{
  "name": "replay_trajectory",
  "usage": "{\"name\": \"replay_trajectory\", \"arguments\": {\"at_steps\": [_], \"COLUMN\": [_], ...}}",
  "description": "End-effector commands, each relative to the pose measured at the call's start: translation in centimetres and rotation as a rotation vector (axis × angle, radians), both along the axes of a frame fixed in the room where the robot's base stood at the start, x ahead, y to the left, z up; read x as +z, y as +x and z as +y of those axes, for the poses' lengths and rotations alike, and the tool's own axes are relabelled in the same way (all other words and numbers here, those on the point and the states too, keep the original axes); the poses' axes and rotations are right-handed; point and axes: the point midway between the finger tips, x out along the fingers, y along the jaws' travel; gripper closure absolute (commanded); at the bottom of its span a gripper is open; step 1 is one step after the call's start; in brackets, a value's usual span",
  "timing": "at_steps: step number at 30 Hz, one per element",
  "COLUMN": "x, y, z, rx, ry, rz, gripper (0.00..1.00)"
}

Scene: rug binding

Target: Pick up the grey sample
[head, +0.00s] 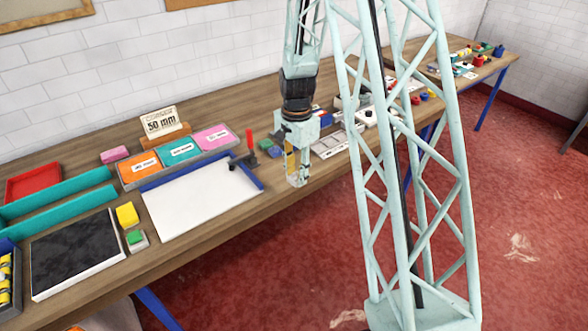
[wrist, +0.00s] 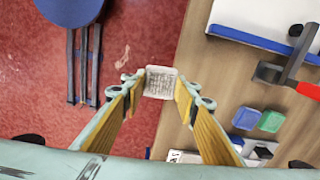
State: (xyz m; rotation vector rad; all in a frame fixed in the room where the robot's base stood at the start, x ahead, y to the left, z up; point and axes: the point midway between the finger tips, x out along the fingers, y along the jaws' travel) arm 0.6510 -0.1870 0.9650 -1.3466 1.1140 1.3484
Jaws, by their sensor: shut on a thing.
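The grey sample (wrist: 160,82) is a small, pale grey square with a rough, fibrous face. In the wrist view it sits between the two fingertips of my gripper (wrist: 158,84), which is shut on it. The fingers touch its left and right edges. In the head view my gripper (head: 298,173) hangs at the front edge of the workbench (head: 110,284), to the right of the white board. The sample is hard to make out there. In the wrist view the sample appears over the boundary between red floor and bench top.
A blue sample (wrist: 246,119) and a green sample (wrist: 271,121) lie on the bench nearby. A red-handled clamp (head: 249,153) stands at the corner of the white board (head: 198,199). A blue-seated stool (wrist: 70,8) stands on the floor. Trays and small parts fill the bench further right.

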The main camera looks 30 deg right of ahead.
Motion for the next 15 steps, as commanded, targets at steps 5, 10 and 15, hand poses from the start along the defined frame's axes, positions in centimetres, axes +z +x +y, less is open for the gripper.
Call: {"name": "replay_trajectory", "arguments": {"at_steps": [5, 10, 15], "x": [0.1, 0.1, 0.1], "y": [-0.54, -0.61, -0.61], "z": [0.15, 0.17, 0.18], "rx": [0.0, 0.0, 0.0], "ry": [-0.001, -0.001, -0.001], "rz": [-0.002, -0.002, -0.001], "gripper": [0.81, 0.81, 0.81]}}
